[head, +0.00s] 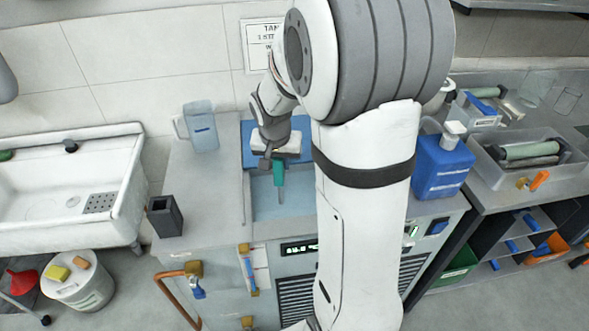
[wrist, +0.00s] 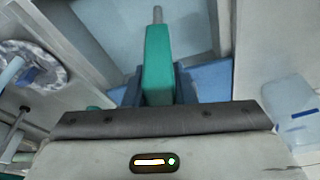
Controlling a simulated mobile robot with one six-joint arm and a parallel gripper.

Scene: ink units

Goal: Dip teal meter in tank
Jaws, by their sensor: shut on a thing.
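The teal meter (head: 279,174) hangs upright from my gripper (head: 273,163), with its thin grey probe pointing down. In the wrist view the teal meter (wrist: 158,60) sits between the dark fingers of my gripper (wrist: 158,88), which is shut on it. The tank (head: 265,211) is a pale blue rectangular opening in the grey bench unit, and the meter is over it. Whether the probe tip touches the liquid I cannot tell. My arm hides the tank's right part. The tank also shows in the wrist view (wrist: 105,25).
A blue panel (head: 249,130) stands behind the tank. A clear jug (head: 202,128) and a dark holder (head: 165,216) are left of it. A blue canister (head: 440,165) stands right of my arm. A white sink (head: 70,190) is far left. The bench left of the tank has free room.

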